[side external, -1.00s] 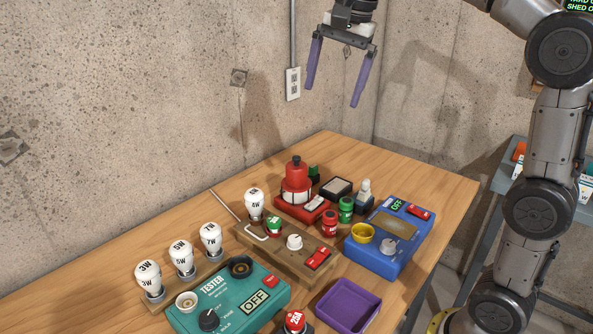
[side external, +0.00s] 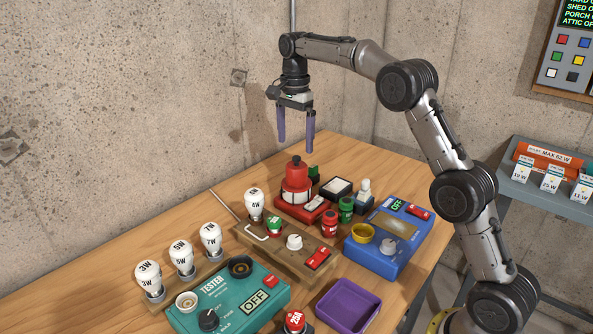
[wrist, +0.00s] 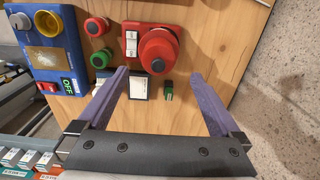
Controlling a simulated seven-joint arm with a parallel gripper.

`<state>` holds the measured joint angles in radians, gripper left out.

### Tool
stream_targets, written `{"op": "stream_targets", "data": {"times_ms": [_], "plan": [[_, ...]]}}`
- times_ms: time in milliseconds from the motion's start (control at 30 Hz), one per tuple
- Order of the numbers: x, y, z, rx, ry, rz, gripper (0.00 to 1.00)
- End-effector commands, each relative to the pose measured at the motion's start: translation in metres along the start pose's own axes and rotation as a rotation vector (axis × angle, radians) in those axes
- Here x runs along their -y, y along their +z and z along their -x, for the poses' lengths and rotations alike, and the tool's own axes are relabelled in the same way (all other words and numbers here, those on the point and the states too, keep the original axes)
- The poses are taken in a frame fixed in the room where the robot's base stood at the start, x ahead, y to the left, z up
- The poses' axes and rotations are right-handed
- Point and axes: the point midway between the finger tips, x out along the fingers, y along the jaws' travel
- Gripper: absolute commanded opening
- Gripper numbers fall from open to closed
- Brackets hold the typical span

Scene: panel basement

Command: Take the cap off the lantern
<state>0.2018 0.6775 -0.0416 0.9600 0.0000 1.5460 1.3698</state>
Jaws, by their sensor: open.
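The red lantern (side external: 296,191) stands on the workbench near the wall, with its red cap (side external: 297,170) and small dark knob on top. In the wrist view the cap (wrist: 158,50) shows from above, on the lantern's red base (wrist: 132,42). My gripper (side external: 296,147) is open and empty, pointing down above the lantern and apart from it. In the wrist view the purple fingers (wrist: 162,80) are spread wide, and the cap lies beyond the fingertips, between their lines.
A black-framed white box (side external: 336,188), a small green block (wrist: 169,90) and red and green jars (side external: 346,209) stand close to the lantern. A blue device (side external: 372,254), a teal tester (side external: 262,284), bulbs (side external: 182,257) and a purple tray (side external: 350,305) fill the front.

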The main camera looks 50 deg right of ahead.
Motion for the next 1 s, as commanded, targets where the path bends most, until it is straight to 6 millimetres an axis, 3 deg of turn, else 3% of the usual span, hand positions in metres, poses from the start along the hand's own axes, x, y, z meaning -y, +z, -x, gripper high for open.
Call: {"op": "stream_targets", "data": {"times_ms": [200, 467, 700, 1000], "plan": [[-0.001, 0.0, -0.036, 0.001, 0.003, 0.001, 1.0], [-0.001, 0.0, -0.053, 0.0, 0.001, 0.001, 1.0], [-0.003, -0.002, -0.087, 0.001, 0.003, 0.001, 1.0], [-0.003, -0.002, -0.097, 0.0, 0.0, 0.001, 1.0]]}}
